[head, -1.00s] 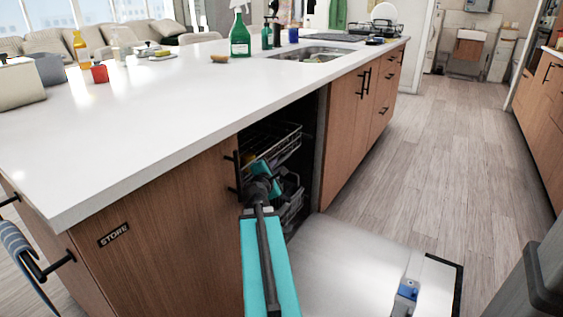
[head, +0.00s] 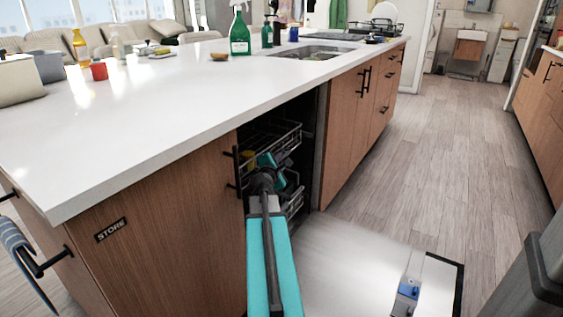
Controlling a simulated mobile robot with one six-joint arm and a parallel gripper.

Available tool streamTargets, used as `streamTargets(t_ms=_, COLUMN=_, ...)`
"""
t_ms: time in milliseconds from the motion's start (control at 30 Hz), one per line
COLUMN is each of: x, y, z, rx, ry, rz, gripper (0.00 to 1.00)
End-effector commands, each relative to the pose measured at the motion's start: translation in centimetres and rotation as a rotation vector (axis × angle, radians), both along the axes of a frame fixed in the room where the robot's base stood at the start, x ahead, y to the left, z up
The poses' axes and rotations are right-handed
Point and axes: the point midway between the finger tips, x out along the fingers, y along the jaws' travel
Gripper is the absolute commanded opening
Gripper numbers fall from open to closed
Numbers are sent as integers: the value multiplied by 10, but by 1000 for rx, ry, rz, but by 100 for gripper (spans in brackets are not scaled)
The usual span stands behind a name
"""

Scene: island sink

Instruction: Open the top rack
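The dishwasher stands open under the island counter, its door (head: 360,262) folded down flat toward the floor. The top rack (head: 286,137) is a wire rack inside the dark cavity; its front edge shows near the opening. A lower rack (head: 293,204) shows partly below it. My gripper (head: 267,160) is at the opening, by the front of the top rack. My own arm, with teal links, hides much of the gripper and the racks' left part. I cannot tell whether the fingers touch the rack or are open or shut.
A wooden cabinet with a dark vertical handle (head: 237,172) stands just left of the opening. The white counter (head: 150,130) overhangs above. A blue-and-white item (head: 407,290) sits on the lowered door. The wooden floor (head: 440,160) to the right is clear.

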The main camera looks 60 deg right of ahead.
Motion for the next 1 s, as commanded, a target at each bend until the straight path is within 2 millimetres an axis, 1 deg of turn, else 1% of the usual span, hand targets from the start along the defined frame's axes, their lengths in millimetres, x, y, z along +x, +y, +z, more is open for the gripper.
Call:
streamTargets(t_ms=33, x=3, y=-6, z=-2, rx=-1, ry=0, rz=-1, gripper=18)
streamTargets(t_ms=100, x=4, y=-11, z=-3, rx=-1, ry=1, rz=-1, gripper=18)
streamTargets(t_ms=300, x=7, y=-21, z=-5, rx=1, ry=-1, rz=-2, gripper=18)
streamTargets(t_ms=700, x=7, y=-24, z=-5, rx=0, ry=0, rz=-2, gripper=18)
streamTargets(t_ms=733, x=6, y=-24, z=-5, rx=0, ry=0, rz=-2, gripper=17)
streamTargets(t_ms=833, x=6, y=-24, z=-5, rx=0, ry=0, rz=-2, gripper=0)
streamTargets(t_ms=1000, x=6, y=-24, z=-5, rx=0, ry=0, rz=-2, gripper=0)
